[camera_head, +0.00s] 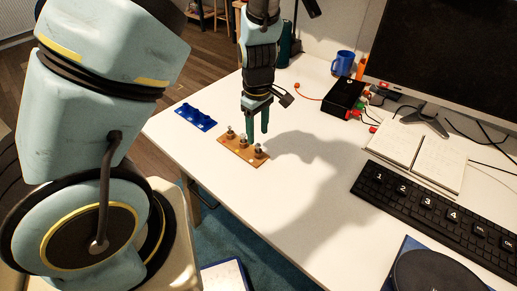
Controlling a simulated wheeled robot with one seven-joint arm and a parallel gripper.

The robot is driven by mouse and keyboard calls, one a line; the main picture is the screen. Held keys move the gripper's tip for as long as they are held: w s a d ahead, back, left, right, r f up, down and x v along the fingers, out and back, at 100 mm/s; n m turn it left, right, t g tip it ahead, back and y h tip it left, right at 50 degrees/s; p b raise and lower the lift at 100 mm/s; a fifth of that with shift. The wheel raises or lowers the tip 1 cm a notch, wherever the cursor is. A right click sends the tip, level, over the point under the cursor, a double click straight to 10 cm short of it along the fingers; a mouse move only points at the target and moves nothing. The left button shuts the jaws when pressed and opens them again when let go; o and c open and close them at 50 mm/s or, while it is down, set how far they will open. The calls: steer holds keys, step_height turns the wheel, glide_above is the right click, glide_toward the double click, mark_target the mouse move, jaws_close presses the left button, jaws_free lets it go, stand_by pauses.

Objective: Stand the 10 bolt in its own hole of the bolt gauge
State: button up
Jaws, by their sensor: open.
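A brown block (238,155) lies on the white table, with three upright metal bolts in a row on it; one of them is the near-right bolt (258,152). A small blue block (195,117) with raised bumps or holes lies to its left. I cannot tell which block is the bolt gauge, and any size marks are too small to read, so the 10 bolt cannot be singled out. My gripper (257,122) points down with its two dark green fingers apart. It appears just behind the bolts, with nothing visible between the fingers.
A keyboard (430,220), an open notebook (417,152) and a monitor (450,60) fill the right side. A black box (343,97), a blue mug (343,64) and a dark green bottle (284,45) stand behind. The table between brown block and keyboard is clear.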

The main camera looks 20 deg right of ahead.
mark_target(258, 145)
steer(key=shift+w+d+f, duration=0.1)
steer(key=shift+w+f, duration=0.05)
steer(key=shift+f, duration=2.2)
jaws_close()
